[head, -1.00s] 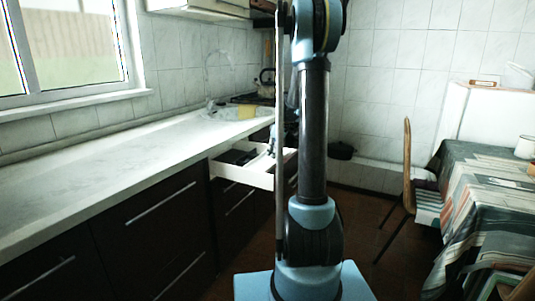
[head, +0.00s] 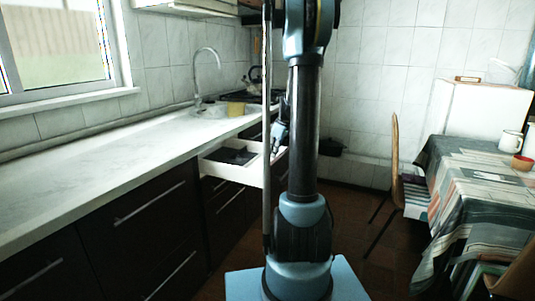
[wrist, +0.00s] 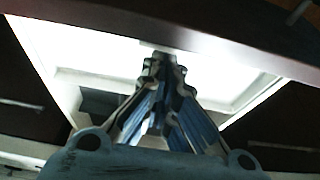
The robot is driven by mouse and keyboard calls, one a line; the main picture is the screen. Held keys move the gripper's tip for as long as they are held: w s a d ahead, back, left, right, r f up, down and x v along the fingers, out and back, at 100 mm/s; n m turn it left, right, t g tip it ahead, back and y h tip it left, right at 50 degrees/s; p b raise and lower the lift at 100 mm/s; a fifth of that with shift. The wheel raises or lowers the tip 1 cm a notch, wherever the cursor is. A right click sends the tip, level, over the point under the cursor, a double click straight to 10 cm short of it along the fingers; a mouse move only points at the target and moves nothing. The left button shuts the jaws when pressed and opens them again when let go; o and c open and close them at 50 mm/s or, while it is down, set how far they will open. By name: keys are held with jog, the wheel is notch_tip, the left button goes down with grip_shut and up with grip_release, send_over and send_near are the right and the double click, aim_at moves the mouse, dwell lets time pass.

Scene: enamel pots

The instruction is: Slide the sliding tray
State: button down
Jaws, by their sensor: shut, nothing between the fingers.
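A white-sided drawer (head: 230,172) is pulled out from the dark cabinets below the worktop, left of my arm in the head view. A dark item (head: 236,157) lies inside it; I cannot tell whether this or the drawer itself is the sliding tray. In the wrist view the drawer's pale interior (wrist: 75,50) lies around my gripper (wrist: 162,62), with a grey part at lower left. My fingers are together and empty, their tips near a drawer edge; contact is unclear. In the head view my gripper (head: 277,137) is small, at the drawer's right side, partly behind my arm.
The worktop (head: 110,170) runs along the left, with a tap (head: 205,70) and a yellow object (head: 237,109) by the sink. A chair (head: 396,160) and a cloth-covered table (head: 460,200) stand at the right. Some brown floor (head: 350,215) between is clear.

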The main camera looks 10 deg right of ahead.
aim_at(261, 159)
jog(key=w+a, duration=0.2)
jog(key=a, duration=0.1)
jog(key=shift+w+a+f, duration=0.1)
jog(key=shift+w, duration=0.2)
jog(key=v, duration=1)
jog(key=s+a+m, duration=0.2)
jog(key=s+a, duration=0.1)
jog(key=s, duration=0.7)
jog(key=s+f+m+h, duration=0.1)
jog(key=s+f+m, duration=0.2)
jog(key=s, duration=0.7)
jog(key=s+a+f+m+h, duration=0.1)
jog(key=s+f+m, duration=0.1)
jog(key=s+f, duration=0.4)
jog(key=s+f+m+h, duration=0.1)
jog(key=s+f+m, duration=0.2)
jog(key=s, duration=1.1)
jog(key=shift+a+f+m, duration=0.3)
jog(key=shift+a+f, duration=0.05)
jog(key=shift+f, duration=0.4)
jog(key=shift+s, duration=0.1)
